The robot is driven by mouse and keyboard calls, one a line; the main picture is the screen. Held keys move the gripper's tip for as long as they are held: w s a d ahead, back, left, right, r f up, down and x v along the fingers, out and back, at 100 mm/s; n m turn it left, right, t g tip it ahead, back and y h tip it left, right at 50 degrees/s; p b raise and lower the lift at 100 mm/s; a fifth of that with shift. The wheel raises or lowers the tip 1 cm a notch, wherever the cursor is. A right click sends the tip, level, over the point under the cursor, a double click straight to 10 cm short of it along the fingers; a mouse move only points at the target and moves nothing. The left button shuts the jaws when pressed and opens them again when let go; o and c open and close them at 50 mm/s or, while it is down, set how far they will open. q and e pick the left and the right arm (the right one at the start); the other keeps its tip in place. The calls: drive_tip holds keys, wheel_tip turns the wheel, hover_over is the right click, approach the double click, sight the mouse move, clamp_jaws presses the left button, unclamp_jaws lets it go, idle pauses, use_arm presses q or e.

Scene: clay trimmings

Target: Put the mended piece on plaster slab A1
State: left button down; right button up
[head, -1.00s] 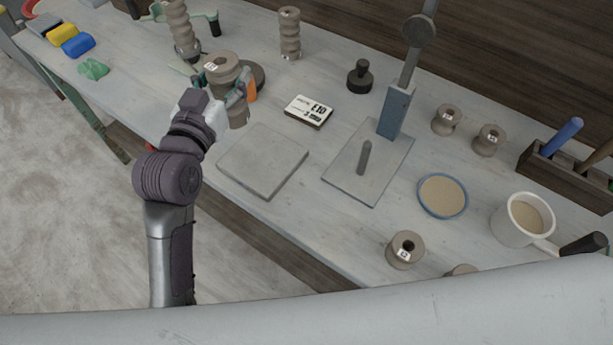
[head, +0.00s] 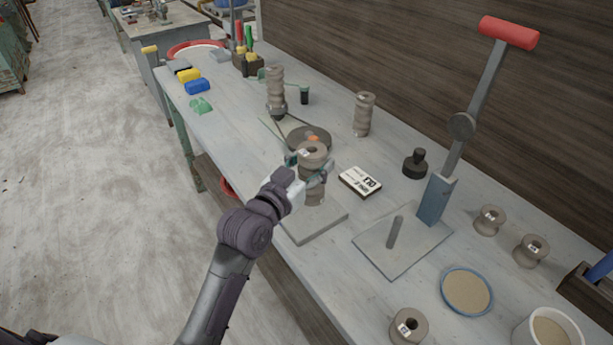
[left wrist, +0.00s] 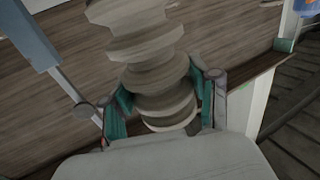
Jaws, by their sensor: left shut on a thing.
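My left gripper (head: 312,180) is shut around a ribbed grey-brown clay piece (head: 313,153) with a small white label near its top. In the left wrist view the piece (left wrist: 150,72) stands between the two green-padded fingers (left wrist: 160,105). In the head view the piece looks upright, and its lower end overlaps the far part of a flat grey square slab (head: 318,224). I cannot tell whether it touches the slab. No A1 mark is readable on the slab. My right gripper is not in view.
Behind the piece are a dark round disc (head: 300,136) and ribbed stacks (head: 363,114). Small spools (head: 489,220) and a blue-rimmed dish (head: 467,291) stand farther right.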

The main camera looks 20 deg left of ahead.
sight(306, 176)
use_arm(q)
drive_tip(key=shift+w+a+f, duration=0.65)
drive_tip(key=shift+w+a, duration=0.2)
drive_tip(key=shift+f, duration=1.95)
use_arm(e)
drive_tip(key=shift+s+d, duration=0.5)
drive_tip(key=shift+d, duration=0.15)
use_arm(q)
drive_tip(key=c, duration=0.7)
unclamp_jaws()
drive_tip(key=shift+f, duration=0.3)
drive_tip(key=o, duration=0.4)
drive_tip(key=shift+s, duration=0.1)
drive_tip(key=shift+o, duration=0.2)
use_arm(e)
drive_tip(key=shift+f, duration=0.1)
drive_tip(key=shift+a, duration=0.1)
